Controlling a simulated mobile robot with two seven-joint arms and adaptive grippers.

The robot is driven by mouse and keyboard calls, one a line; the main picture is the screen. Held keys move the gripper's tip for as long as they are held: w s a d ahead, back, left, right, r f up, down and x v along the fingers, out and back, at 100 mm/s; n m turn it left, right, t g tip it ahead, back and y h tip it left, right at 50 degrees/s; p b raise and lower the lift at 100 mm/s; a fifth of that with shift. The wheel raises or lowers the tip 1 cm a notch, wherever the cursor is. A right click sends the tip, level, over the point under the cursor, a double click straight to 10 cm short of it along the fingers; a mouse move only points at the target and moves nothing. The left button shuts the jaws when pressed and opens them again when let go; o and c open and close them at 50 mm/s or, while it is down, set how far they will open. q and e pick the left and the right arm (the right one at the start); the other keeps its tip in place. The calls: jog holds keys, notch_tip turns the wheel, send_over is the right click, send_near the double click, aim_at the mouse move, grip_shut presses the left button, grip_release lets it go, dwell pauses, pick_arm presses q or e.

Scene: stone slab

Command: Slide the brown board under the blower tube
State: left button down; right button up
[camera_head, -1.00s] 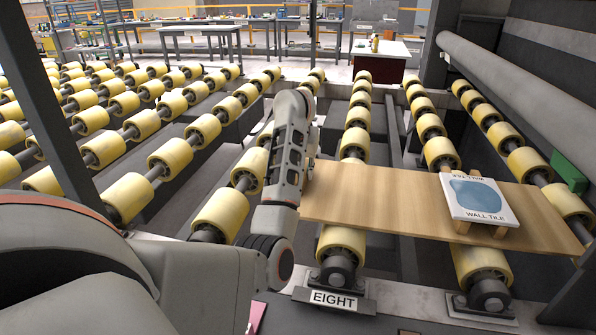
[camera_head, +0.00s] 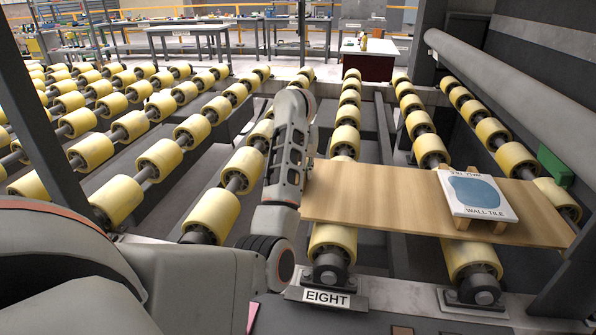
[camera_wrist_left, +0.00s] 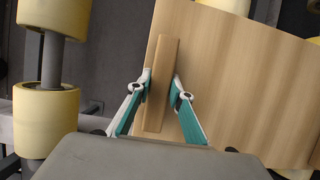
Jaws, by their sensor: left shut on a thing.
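The brown board (camera_head: 380,200) lies across the yellow rollers in the head view, its right end near the frame's right side. The blower tube (camera_head: 510,100) is a long grey pipe running along the right, beyond and above the board's right end. My left gripper (camera_wrist_left: 161,76) is shut on a raised wooden strip (camera_wrist_left: 158,108) at the board's near-left end in the wrist view. Its fingertips are hidden in the head view. My right gripper is out of view.
A label reading EIGHT (camera_head: 326,297) sits on the front rail. A green block (camera_head: 555,166) is at the right below the tube. A dark post (camera_head: 62,130) stands at left. Roller lanes (camera_head: 115,200) left of the board are clear.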

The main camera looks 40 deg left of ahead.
pick_arm(q)
jog(key=shift+w+d+f, duration=0.1)
jog(key=shift+w+d, duration=0.35)
jog(key=shift+d, duration=0.4)
jog(key=shift+w+d+f, duration=0.1)
jog(key=shift+w+d, duration=0.3)
jog(key=shift+d, duration=0.45)
jog(key=shift+w+d, duration=0.35)
jog(key=shift+d, duration=0.3)
jog(key=shift+w+d, duration=0.2)
jog(key=shift+d, duration=0.1)
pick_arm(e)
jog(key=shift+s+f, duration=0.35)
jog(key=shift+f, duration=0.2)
